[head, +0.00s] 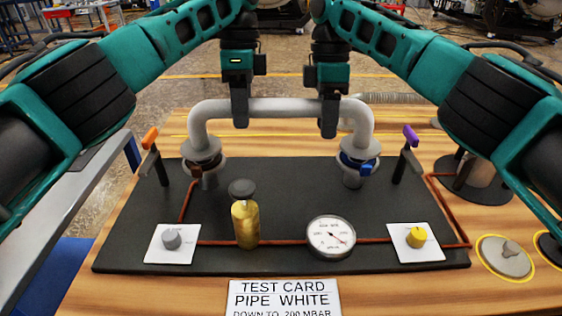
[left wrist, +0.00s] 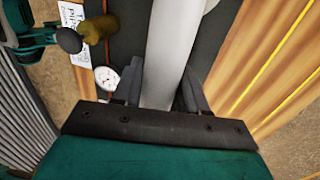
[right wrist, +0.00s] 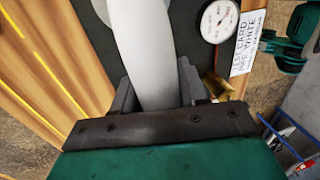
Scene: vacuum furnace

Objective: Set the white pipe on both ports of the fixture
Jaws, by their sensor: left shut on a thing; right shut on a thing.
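The white pipe (head: 280,108) is a U-shaped tube with both ends bent down. Its left end is at the left port (head: 203,160) and its right end at the right port (head: 357,165) of the dark fixture (head: 285,205). Whether the ends are fully seated I cannot tell. My left gripper (head: 240,115) is shut on the pipe's straight part, left of its middle; the pipe (left wrist: 168,60) runs between its fingers in the left wrist view. My right gripper (head: 328,120) is shut on it right of the middle; the right wrist view shows the pipe (right wrist: 145,50) between the fingers.
The fixture carries a pressure gauge (head: 331,237), a brass cylinder (head: 245,222), a grey knob (head: 171,239), a yellow knob (head: 416,237), and orange (head: 150,138) and purple (head: 411,136) levers. A test card (head: 284,297) lies in front. Round lidded parts (head: 505,257) stand at right.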

